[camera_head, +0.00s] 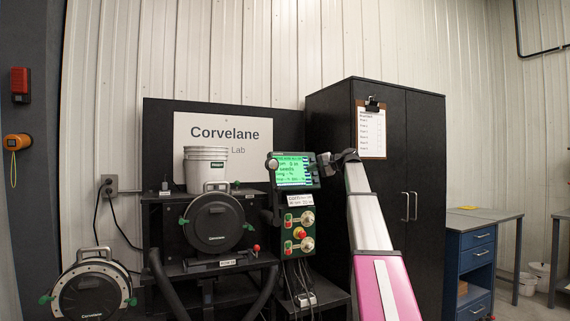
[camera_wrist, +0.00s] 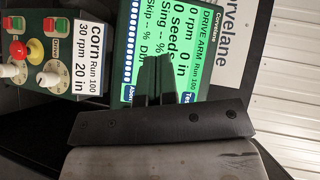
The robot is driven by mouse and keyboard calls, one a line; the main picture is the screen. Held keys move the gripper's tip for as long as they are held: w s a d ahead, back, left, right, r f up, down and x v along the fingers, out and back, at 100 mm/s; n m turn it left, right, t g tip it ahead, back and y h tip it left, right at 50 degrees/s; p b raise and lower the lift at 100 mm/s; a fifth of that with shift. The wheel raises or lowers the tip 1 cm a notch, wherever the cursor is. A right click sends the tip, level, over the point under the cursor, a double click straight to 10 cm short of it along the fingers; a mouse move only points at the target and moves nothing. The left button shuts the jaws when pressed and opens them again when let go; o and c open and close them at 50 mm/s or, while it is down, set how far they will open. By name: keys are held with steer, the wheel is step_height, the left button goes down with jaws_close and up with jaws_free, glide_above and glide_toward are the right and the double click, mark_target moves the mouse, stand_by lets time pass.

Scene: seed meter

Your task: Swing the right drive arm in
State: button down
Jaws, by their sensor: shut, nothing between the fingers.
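My gripper (camera_head: 325,163) is at the right edge of the green monitor (camera_head: 293,171) in the head view. In the wrist view its black fingers (camera_wrist: 155,80) are together and empty, in front of the green screen (camera_wrist: 160,30); I cannot tell whether they touch it. The screen reads "DRIVE ARM", 0 rpm and 0 seeds. A round black seed meter (camera_head: 214,222) stands upright on the stand, with green knobs on both sides. A small red knob (camera_head: 256,248) is at its lower right. I cannot clearly make out the right drive arm; the red knob may belong to it.
A control box (camera_head: 299,232) with knobs and buttons hangs below the monitor. A second round meter (camera_head: 90,294) is at the lower left. A white bucket (camera_head: 206,168) stands on the shelf. A tall black cabinet (camera_head: 425,190) is behind my arm. A blue drawer unit (camera_head: 471,262) is at right.

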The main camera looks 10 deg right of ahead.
mark_target(278, 163)
steer(key=shift+y, duration=0.3)
steer(key=r, duration=0.3)
steer(key=d+r, duration=0.1)
steer(key=r, duration=0.1)
steer(key=shift+s+r, duration=0.25)
steer(key=shift+s+a+f+x, duration=0.15)
steer(key=shift+s+x, duration=0.25)
steer(key=shift+x, duration=1.75)
steer(key=shift+s+a+x, duration=0.3)
steer(key=shift+s+x, duration=0.1)
steer(key=shift+x, duration=1.7)
steer(key=shift+s+a+f+x, duration=0.15)
steer(key=shift+s+x, duration=0.25)
steer(key=shift+x, duration=1.75)
steer(key=shift+a+r, duration=0.1)
steer(key=shift+a, duration=0.05)
